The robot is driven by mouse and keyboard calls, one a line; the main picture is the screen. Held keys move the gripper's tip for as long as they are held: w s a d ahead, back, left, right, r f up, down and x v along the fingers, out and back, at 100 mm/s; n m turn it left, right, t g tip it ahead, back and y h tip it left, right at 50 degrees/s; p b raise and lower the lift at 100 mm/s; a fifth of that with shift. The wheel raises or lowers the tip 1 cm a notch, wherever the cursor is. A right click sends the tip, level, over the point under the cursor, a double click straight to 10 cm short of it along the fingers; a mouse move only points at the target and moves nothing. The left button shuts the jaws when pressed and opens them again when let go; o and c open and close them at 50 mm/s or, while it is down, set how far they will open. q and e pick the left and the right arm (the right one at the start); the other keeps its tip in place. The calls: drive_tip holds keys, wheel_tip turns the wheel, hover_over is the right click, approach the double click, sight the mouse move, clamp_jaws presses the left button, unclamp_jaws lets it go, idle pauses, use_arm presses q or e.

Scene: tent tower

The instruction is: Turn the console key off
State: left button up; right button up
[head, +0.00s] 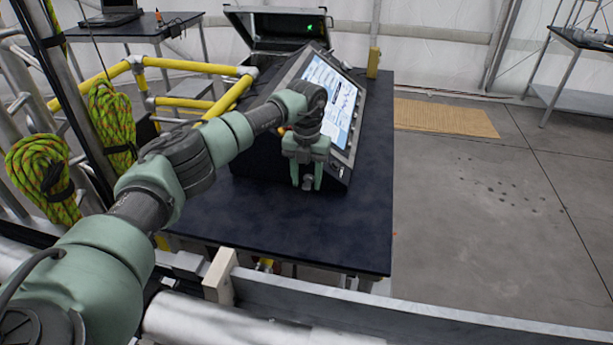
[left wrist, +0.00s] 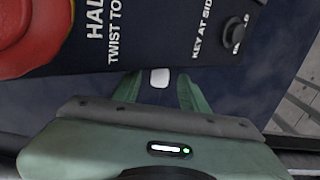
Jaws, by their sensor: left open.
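The console (head: 338,172) stands on a dark table with its lit screen (head: 328,92) tilted up. My left gripper (head: 305,186) points down at the console's near end, its two green fingers apart. In the left wrist view the fingers (left wrist: 158,92) are open, just beyond the edge of the console panel (left wrist: 150,45). A small pale rounded piece (left wrist: 160,78) shows between them; I cannot tell whether it is the key. The panel carries a large red button (left wrist: 30,35), partly cut off, and the words "KEY AT SIDE" (left wrist: 208,36). My right gripper is not in view.
The dark table (head: 358,225) is bare in front of the console. An open case (head: 280,30) and a yellow block (head: 373,62) are behind it. Yellow rails (head: 190,66) and coiled ropes (head: 110,120) are at left. A metal beam (head: 400,318) crosses the front.

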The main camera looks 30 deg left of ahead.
use_arm(q)
drive_tip(key=shift+s, duration=0.1)
clamp_jaws()
drive_tip(key=shift+a+f+h+b, duration=0.15)
drive_tip(key=shift+a+h+b, duration=0.05)
drive_tip(key=shift+h+b, duration=0.3)
drive_tip(key=shift+s+a+t+h+b, duration=0.1)
drive_tip(key=shift+a+t+h+b, duration=0.2)
drive_tip(key=shift+h, duration=0.5)
drive_tip(key=shift+d, duration=0.15)
unclamp_jaws()
